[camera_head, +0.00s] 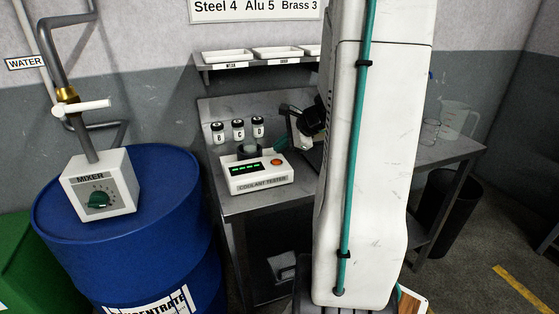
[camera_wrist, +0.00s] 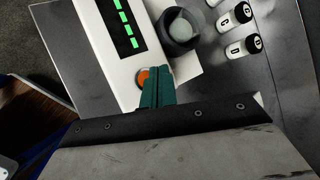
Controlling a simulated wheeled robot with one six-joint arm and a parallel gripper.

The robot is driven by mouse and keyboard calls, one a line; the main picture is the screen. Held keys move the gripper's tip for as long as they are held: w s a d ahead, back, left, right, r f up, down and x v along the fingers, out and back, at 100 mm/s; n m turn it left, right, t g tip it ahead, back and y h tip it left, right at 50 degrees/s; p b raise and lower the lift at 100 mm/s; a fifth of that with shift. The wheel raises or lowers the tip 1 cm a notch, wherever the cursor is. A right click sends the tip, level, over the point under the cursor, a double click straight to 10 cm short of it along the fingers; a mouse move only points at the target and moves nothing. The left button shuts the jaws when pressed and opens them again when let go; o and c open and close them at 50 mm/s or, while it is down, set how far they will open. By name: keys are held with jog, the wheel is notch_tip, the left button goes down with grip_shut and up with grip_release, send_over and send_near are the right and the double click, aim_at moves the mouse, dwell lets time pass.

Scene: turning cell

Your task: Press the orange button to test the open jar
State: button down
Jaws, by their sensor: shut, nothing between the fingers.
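The white coolant tester (camera_head: 262,186) stands on the metal bench with a green lit display. Its orange button (camera_head: 277,162) is on the right of its top; in the wrist view the button (camera_wrist: 143,74) is partly covered by my fingertips. The open jar (camera_wrist: 184,27) sits in a dark round holder on the tester, and shows small in the head view (camera_head: 247,149). My gripper (camera_wrist: 158,72) is shut and empty, its teal fingers right beside or over the button. In the head view my gripper (camera_head: 281,145) is just above and behind the button. I cannot tell whether they touch.
Lidded jars B (camera_head: 217,132), C (camera_head: 238,129) and D (camera_head: 258,126) stand behind the tester. A blue drum (camera_head: 130,235) with a mixer box (camera_head: 100,183) is at the left. Glass beakers (camera_head: 452,118) stand on the bench's right. A shelf (camera_head: 255,64) holds trays above.

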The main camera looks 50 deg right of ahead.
jog(key=shift+f, duration=1.2)
jog(key=shift+f, duration=0.1)
dwell(1.1)
jog(key=shift+w+f, duration=0.15)
jog(key=shift+f, duration=0.15)
jog(key=shift+f, duration=0.35)
dwell(0.6)
jog(key=shift+r, duration=0.8)
jog(key=shift+r, duration=2.5)
